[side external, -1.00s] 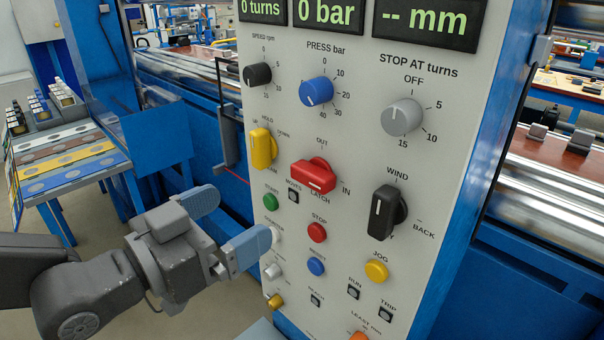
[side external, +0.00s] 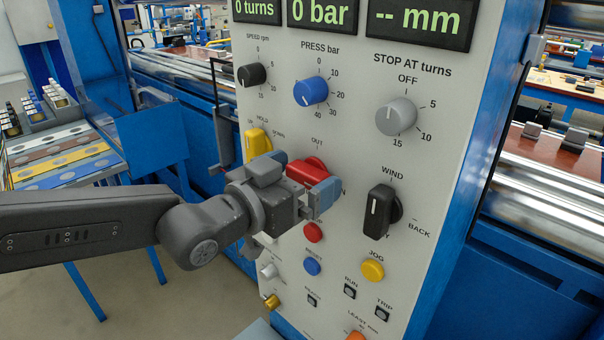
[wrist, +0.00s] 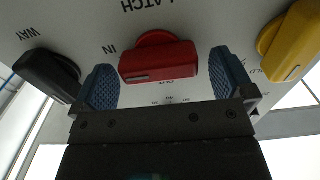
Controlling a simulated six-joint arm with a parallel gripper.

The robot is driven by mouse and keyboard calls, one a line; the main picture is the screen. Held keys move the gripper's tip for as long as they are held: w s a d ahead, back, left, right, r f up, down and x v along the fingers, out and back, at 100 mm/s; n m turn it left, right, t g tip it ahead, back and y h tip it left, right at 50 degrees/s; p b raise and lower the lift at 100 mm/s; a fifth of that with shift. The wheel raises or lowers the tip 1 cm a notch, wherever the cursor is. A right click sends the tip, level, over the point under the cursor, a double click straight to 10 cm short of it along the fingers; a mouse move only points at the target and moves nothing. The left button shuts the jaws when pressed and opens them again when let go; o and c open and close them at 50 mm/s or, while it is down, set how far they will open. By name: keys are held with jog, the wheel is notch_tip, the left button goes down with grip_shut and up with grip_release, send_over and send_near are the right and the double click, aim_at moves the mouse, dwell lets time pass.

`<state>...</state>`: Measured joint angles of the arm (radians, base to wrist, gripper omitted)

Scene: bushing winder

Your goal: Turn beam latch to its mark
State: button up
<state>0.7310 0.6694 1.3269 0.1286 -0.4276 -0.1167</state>
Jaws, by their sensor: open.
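The red latch knob (side external: 307,171) is a bar-shaped knob on the white panel, with OUT above it and IN at its right. My gripper (side external: 302,178) is in front of it, open, with one blue finger at each end of the bar. In the wrist view, the red knob (wrist: 160,62) sits between the two open fingers of my gripper (wrist: 164,80). The left finger looks very close to the knob and a small gap shows at the right. I cannot tell whether either finger touches. My gripper hides the LATCH label in the side view.
The yellow knob (side external: 257,141) is close at the left of my gripper, and the black WIND knob (side external: 380,212) is at its right. The red stop button (side external: 313,232) and blue button (side external: 312,266) lie just below. Blue and grey dials (side external: 396,116) sit above.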

jog(key=shift+w+d, duration=0.15)
jog(key=shift+c, duration=0.4)
jog(key=c, duration=0.8)
jog(key=shift+c, duration=0.2)
